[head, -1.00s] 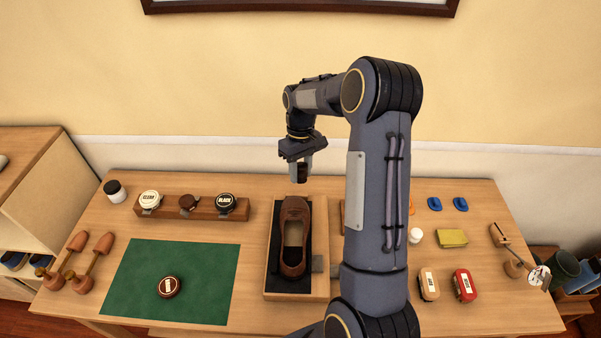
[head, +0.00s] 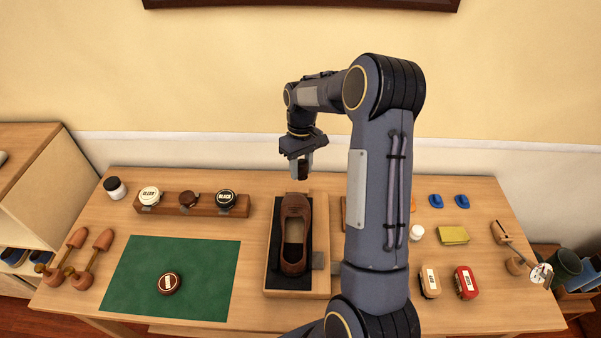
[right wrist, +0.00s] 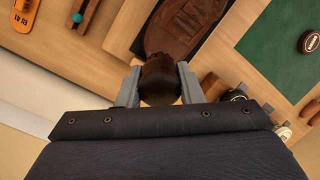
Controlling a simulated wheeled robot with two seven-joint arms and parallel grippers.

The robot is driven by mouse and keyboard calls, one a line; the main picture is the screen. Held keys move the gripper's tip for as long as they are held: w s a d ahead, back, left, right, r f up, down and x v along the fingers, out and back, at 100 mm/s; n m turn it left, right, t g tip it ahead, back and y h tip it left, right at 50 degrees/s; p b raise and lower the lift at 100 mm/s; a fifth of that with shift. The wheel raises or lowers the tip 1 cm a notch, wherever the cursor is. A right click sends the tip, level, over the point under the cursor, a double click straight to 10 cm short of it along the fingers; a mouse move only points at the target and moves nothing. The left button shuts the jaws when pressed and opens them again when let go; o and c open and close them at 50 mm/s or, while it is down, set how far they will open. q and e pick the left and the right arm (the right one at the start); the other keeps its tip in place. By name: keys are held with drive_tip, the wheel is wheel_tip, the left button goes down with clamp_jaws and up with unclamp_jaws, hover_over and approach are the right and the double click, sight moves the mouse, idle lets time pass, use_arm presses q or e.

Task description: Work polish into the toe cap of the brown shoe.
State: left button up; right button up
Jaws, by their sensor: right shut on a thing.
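The brown shoe (head: 294,258) lies on a black pad on a wooden stand in the middle of the table, its toe toward the wall. Its perforated toe also shows in the right wrist view (right wrist: 185,28). My right gripper (head: 300,168) is shut on a small dark brown, round-ended applicator (right wrist: 160,82). It holds this in the air near the toe end; contact with the toe cap cannot be made out. A small brown tin (head: 189,199) sits in the wooden rack between the clear and black tins. A brown labelled disc (head: 170,284) lies on the green mat. My left gripper is out of view.
The wooden rack (head: 165,208) stands at the back left, the green mat (head: 130,285) in front of it. Wooden shoe trees (head: 90,262) lie at far left.

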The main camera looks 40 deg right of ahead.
sight(301, 173)
drive_tip(key=f+b, duration=0.1)
drive_tip(key=f+t+b, duration=0.1)
drive_tip(key=b, duration=0.1)
drive_tip(key=f+h+b, duration=0.1)
drive_tip(key=shift+w+d+f, duration=0.2)
drive_tip(key=shift+w+d, duration=0.05)
drive_tip(key=shift+w, duration=0.05)
drive_tip(key=shift+w+d+f+t+b, duration=0.15)
drive_tip(key=shift+f+t+b, duration=0.25)
drive_tip(key=shift+b, duration=0.55)
drive_tip(key=shift+r, duration=0.1)
